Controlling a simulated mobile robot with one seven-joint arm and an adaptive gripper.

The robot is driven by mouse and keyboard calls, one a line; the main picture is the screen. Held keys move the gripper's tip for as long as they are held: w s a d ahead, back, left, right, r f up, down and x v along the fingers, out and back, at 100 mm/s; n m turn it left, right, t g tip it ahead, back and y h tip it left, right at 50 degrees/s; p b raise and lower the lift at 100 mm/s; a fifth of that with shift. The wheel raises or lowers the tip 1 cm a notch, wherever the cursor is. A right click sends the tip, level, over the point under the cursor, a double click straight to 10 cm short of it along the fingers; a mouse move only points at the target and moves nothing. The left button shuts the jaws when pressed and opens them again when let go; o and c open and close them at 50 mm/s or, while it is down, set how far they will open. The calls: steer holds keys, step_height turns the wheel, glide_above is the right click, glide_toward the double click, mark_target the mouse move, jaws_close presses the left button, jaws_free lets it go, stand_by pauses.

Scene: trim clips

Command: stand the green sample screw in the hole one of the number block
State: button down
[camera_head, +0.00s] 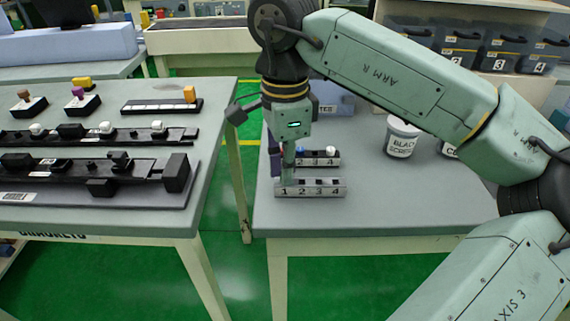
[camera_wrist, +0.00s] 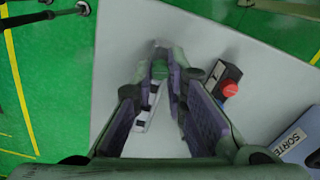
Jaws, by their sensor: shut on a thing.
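The front number block (camera_head: 327,192), a low grey bar marked 1 2 3 4, lies on the right-hand table. My gripper (camera_head: 284,174) points straight down at its left end, over the number 1. In the wrist view my gripper (camera_wrist: 160,78) has its fingers closed around a small green piece (camera_wrist: 159,69), which I take for the green sample screw. The block (camera_wrist: 148,108) shows partly between and below the fingers. The fingers hide hole one and the screw's lower end, so I cannot tell whether it is in the hole.
A second number block (camera_head: 322,163) stands just behind, with a white-topped piece on it. A red-topped piece (camera_wrist: 229,89) shows close to the right finger. A labelled bin (camera_wrist: 302,143) lies at right. The table front is clear.

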stand_by(0.3)
steer(key=c, duration=1.5)
jaws_free()
steer(key=shift+c, duration=0.2)
step_height(320, 180, up, 12)
